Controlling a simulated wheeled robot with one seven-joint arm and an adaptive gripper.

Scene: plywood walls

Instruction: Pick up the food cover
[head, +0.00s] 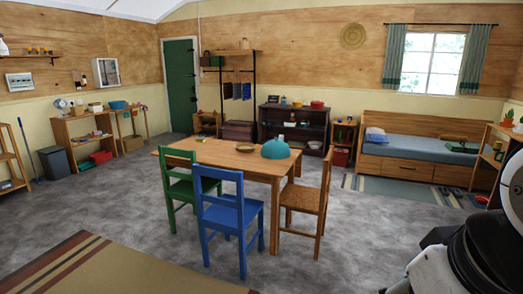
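The food cover (275,149) is a teal dome with a small knob on top. It stands on the wooden dining table (222,158), near the right end of the tabletop. My arm shows only in part, as dark and white links at the lower right edge of the head view, well apart from the table. My gripper's fingers are not in view.
A blue chair (230,212) and a green chair (180,183) stand at the table's near left side. A wooden chair (307,200) stands at its right. A brown bowl (245,147) sits left of the cover. Grey floor is clear right of the table.

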